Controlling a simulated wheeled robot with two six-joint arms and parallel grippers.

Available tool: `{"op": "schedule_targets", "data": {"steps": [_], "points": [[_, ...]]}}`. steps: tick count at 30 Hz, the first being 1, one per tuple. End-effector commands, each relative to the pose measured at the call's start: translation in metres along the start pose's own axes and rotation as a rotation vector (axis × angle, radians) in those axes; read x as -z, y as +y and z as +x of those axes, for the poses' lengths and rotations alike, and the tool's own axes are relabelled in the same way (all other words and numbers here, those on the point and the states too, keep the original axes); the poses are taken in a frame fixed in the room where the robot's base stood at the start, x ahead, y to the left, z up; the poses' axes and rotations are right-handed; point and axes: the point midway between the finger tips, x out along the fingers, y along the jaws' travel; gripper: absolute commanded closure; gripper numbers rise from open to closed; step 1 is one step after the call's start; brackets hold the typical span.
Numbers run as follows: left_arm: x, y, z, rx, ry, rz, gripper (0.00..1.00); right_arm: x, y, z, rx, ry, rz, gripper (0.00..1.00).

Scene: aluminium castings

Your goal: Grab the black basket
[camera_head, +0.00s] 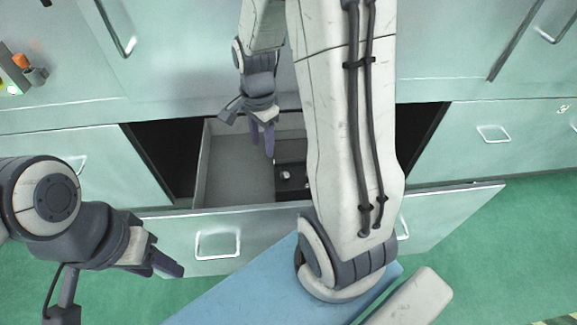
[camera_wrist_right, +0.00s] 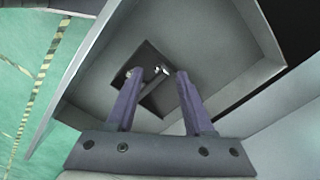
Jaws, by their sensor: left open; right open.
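The black basket (camera_head: 290,152) sits inside an open grey drawer (camera_head: 237,190), partly hidden behind my right arm in the head view. Small shiny metal pieces (camera_wrist_right: 160,71) lie in it. My right gripper (camera_head: 262,138) is open over the drawer, just left of the basket in the head view. In the right wrist view, the basket (camera_wrist_right: 150,57) shows beyond and between the spread fingers (camera_wrist_right: 159,78), with nothing gripped. Whether the fingers touch the basket cannot be told. My left gripper (camera_head: 168,264) is open and empty in front of the drawer, at lower left.
Pale green cabinet fronts (camera_head: 200,60) with metal handles surround the drawer. The drawer front (camera_head: 270,240) with its handle (camera_head: 217,244) sticks out over the green floor (camera_head: 480,250). An orange-topped item (camera_head: 20,62) is at the upper left edge.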

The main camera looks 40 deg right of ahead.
Motion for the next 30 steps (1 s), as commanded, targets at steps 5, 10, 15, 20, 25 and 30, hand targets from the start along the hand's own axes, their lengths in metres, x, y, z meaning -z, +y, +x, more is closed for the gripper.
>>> {"op": "schedule_targets", "data": {"steps": [5, 10, 15, 20, 25, 30], "points": [[-0.001, -0.002, 0.027, 0.0, 0.0, 0.0, 0.5, 0.077, 0.011, 0.056, -0.013, 0.009, 0.482, 0.47], [-0.002, -0.002, 0.032, 0.0, 0.001, 0.0, 0.5, 0.103, 0.019, 0.076, -0.016, 0.012, 0.654, 0.47], [-0.002, -0.003, 0.037, 0.0, 0.001, 0.0, 0.5, 0.104, 0.021, 0.102, -0.018, 0.012, 0.667, 0.47], [-0.002, -0.003, 0.04, 0.0, 0.001, 0.0, 0.5, 0.104, 0.021, 0.119, -0.015, 0.013, 0.665, 0.47], [-0.002, -0.003, 0.043, 0.0, 0.001, 0.0, 0.5, 0.105, 0.023, 0.134, -0.016, 0.012, 0.665, 0.47], [-0.002, -0.004, 0.048, 0.0, 0.001, 0.0, 0.5, 0.106, 0.026, 0.16, -0.017, 0.012, 0.664, 0.47]]}}
